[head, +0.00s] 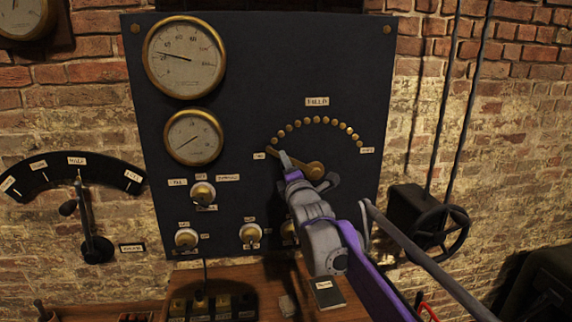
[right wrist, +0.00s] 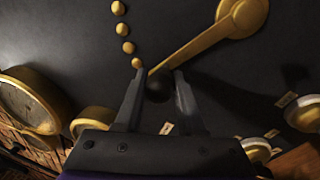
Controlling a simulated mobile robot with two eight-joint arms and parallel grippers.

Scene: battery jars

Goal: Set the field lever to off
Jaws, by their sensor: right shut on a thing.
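The field lever (head: 300,163) is a brass arm on the dark panel, under an arc of brass studs (head: 316,122) and a label that reads like "FIELD" (head: 317,102). It points left, to the left end of the arc, beside a small label (head: 259,155) too small to read. My right gripper (head: 286,160) is at the lever's outer end. In the right wrist view, the lever (right wrist: 208,42) ends in a black knob (right wrist: 158,90) between the fingers of my right gripper (right wrist: 158,82). The gripper is shut on this knob. My left gripper is not in view.
Two round gauges (head: 184,57) (head: 193,136) sit on the panel's left side. Several small knobs (head: 186,238) line its lower part. A black handwheel (head: 441,231) is on the right, and another lever (head: 83,215) with a curved scale is at the left.

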